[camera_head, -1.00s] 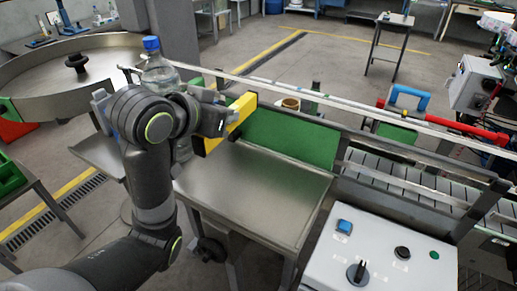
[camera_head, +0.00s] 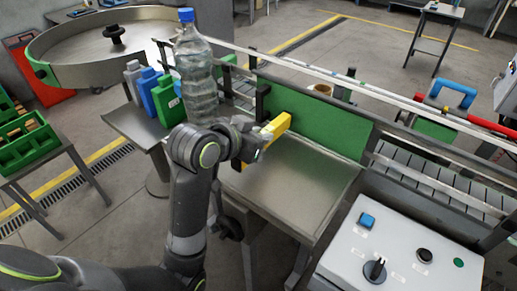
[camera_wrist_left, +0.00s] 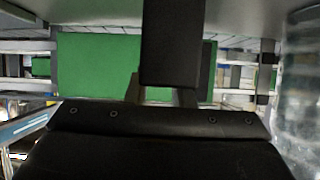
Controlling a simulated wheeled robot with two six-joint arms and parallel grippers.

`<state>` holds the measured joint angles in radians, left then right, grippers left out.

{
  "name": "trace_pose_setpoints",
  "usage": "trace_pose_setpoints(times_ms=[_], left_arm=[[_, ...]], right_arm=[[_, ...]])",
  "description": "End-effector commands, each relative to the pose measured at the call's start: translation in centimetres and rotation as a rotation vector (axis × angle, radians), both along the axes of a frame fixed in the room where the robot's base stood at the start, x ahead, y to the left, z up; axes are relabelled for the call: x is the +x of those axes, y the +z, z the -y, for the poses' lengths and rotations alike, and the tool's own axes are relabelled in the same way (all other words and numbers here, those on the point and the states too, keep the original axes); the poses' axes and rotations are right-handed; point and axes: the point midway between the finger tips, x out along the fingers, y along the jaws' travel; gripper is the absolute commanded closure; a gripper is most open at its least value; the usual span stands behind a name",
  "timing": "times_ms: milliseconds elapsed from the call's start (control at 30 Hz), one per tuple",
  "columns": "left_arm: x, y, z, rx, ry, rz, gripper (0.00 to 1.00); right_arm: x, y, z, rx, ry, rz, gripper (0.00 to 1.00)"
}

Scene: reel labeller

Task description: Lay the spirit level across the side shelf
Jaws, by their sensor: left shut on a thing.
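The yellow spirit level (camera_head: 275,127) is in my left gripper (camera_head: 258,137), which is shut on it. The level juts out to the upper right of the fingers, above the back left part of a bare steel shelf (camera_head: 290,190). It looks apart from the shelf, though the exact gap is hard to judge. In the left wrist view a dark block (camera_wrist_left: 173,45) stands between the fingers, seemingly the level's shaded end. The gripper hides part of the level. My right gripper is not in view.
A green panel (camera_head: 315,122) stands along the shelf's back edge, before the conveyor (camera_head: 440,185). A tall water bottle (camera_head: 195,75) and several small bottles (camera_head: 150,90) stand close left of my gripper. A control box (camera_head: 385,250) is at the right.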

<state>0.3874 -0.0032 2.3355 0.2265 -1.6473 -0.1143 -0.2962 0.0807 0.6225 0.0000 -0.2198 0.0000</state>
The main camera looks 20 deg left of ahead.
Motion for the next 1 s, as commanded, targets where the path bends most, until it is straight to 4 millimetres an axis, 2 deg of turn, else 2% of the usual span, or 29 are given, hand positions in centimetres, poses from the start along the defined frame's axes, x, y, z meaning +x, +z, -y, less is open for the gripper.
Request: trace_pose_setpoints(times_ms=[333,733,767,900,1000], left_arm=[[-0.1,-4.1,0.0,-0.001,0.000,-0.003,1.00],[0.0,-4.6,0.0,-0.001,0.000,0.002,1.00],[0.0,-4.6,0.0,0.000,0.000,0.000,0.75],[0.0,-4.5,0.0,0.000,0.000,0.000,0.57],[0.0,-4.5,0.0,0.000,0.000,0.000,0.57]], right_arm=[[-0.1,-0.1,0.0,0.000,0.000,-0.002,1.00],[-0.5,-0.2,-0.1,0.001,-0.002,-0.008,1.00],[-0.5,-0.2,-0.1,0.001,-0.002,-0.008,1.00],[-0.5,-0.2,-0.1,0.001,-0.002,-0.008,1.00],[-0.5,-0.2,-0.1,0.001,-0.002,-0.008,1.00]])
